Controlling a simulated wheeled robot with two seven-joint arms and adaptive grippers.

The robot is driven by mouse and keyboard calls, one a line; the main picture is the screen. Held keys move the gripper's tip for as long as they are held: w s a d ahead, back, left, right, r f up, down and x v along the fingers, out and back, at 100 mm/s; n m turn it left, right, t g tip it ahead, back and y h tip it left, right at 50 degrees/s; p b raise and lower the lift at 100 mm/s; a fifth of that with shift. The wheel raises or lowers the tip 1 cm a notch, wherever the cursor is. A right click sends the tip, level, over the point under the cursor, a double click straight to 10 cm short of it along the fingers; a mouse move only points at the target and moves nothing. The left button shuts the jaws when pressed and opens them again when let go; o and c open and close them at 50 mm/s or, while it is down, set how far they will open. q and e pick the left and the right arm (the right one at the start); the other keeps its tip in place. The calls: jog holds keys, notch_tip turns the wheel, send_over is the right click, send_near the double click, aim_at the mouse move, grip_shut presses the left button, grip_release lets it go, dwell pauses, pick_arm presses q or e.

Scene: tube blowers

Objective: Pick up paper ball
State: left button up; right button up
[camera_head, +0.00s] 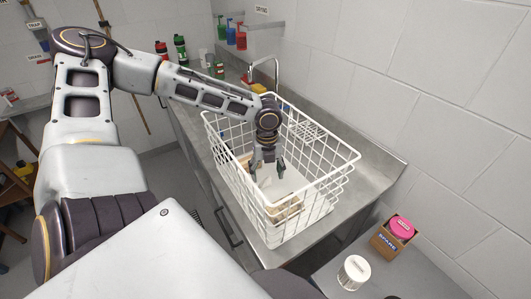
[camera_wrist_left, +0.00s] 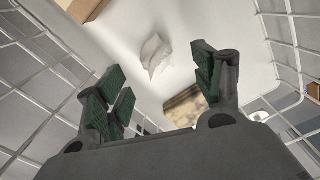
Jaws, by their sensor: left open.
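A white crumpled paper ball (camera_wrist_left: 156,54) lies on the pale floor inside a white wire basket (camera_wrist_left: 291,22), in the left wrist view. It sits ahead of my left gripper (camera_wrist_left: 160,95), between the lines of its two spread fingers and apart from them. My left gripper (camera_head: 268,167) is open and empty, reaching down inside the white wire basket (camera_head: 352,158) in the head view. In that view I cannot clearly make out the paper ball near the gripper. My right gripper is in neither view.
A brown patterned block (camera_wrist_left: 186,104) and a cardboard piece (camera_wrist_left: 88,8) lie in the basket near the paper ball. The basket's wire walls surround my gripper.

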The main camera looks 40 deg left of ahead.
aim_at(266, 179)
pick_arm(q)
jog(key=shift+f, duration=0.1)
jog(key=shift+a+f, duration=0.15)
jog(key=shift+f, duration=0.55)
jog(key=shift+a+f, duration=0.1)
jog(key=shift+f, duration=1.7)
jog(key=c, duration=0.8)
